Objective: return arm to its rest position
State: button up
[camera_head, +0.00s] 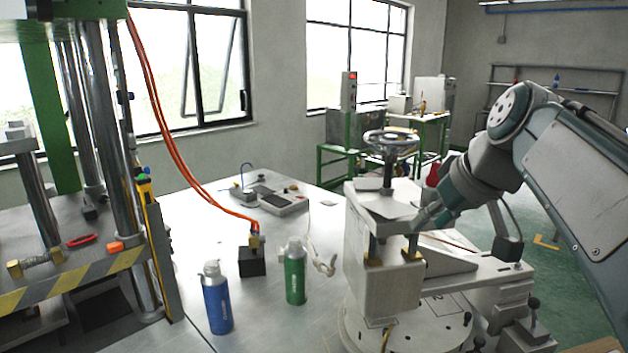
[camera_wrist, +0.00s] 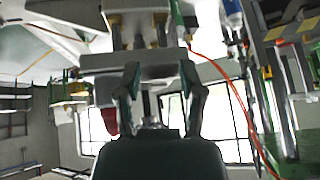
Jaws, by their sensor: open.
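My arm (camera_head: 575,165) reaches in from the right in the head view. My gripper (camera_head: 425,218) points down and left, close to the grey clamping fixture (camera_head: 385,285) with a handwheel (camera_head: 390,139) on top. In the wrist view my gripper (camera_wrist: 158,75) has its two fingers apart, with nothing seen held between them. That view is upside down, and the fixture (camera_wrist: 150,62) appears beyond the fingertips. I cannot tell whether the fingers touch the fixture.
A blue bottle (camera_head: 217,298) and a green bottle (camera_head: 295,271) stand on the metal table (camera_head: 255,325). A black block (camera_head: 252,262) and a scale-like device (camera_head: 283,201) are behind them. A press (camera_head: 100,150) stands left. Floor shows at right (camera_head: 575,260).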

jog(key=s+a+f+m+h, duration=0.2)
jog(key=s+f+m+h, duration=0.1)
jog(key=s+f, duration=1.4)
jog(key=shift+s+f+m, duration=0.3)
jog(key=shift+f, duration=1.7)
jog(key=shift+a, duration=0.3)
